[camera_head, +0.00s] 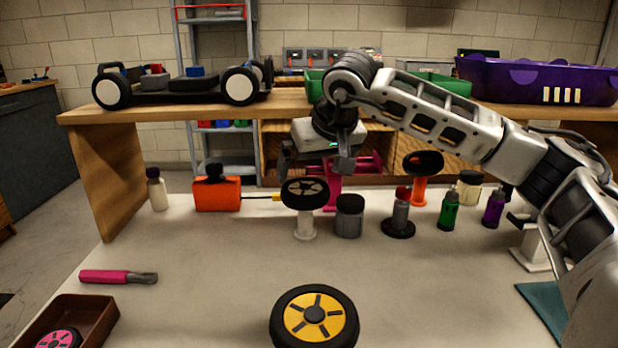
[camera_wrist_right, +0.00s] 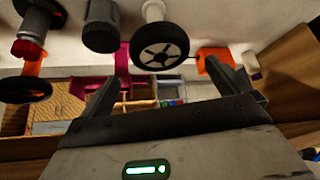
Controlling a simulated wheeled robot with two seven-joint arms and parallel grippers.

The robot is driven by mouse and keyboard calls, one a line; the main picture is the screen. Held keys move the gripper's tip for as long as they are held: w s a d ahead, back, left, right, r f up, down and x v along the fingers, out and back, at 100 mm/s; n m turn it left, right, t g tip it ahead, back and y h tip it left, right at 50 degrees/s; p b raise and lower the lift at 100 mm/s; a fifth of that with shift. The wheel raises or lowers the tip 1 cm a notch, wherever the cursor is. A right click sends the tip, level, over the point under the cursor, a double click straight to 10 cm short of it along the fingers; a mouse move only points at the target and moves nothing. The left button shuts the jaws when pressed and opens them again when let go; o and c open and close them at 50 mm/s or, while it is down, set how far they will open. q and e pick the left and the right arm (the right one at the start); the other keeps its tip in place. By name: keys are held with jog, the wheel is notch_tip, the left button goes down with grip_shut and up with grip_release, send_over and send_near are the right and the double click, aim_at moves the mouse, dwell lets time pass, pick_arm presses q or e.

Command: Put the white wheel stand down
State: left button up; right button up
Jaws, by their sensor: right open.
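The white wheel stand (camera_head: 304,225) stands upright on the pale worktop, with a black wheel with grey spokes (camera_head: 305,193) on its top. My right gripper (camera_head: 315,163) is open and empty, above and apparently behind the wheel. In the right wrist view, the wheel (camera_wrist_right: 160,46) and part of the white stand (camera_wrist_right: 153,11) show beyond the open right fingers (camera_wrist_right: 178,90), apart from them. My left gripper is not in view.
A grey jar (camera_head: 349,217) stands close right of the stand, and an orange tool (camera_head: 217,193) is to its left. A yellow wheel (camera_head: 314,316) lies in front. A wooden shelf (camera_head: 290,106) spans behind. The worktop's middle-left is clear.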

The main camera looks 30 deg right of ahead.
jog(key=v, duration=0.4)
jog(key=shift+s+r, duration=0.25)
jog(key=shift+r, duration=0.05)
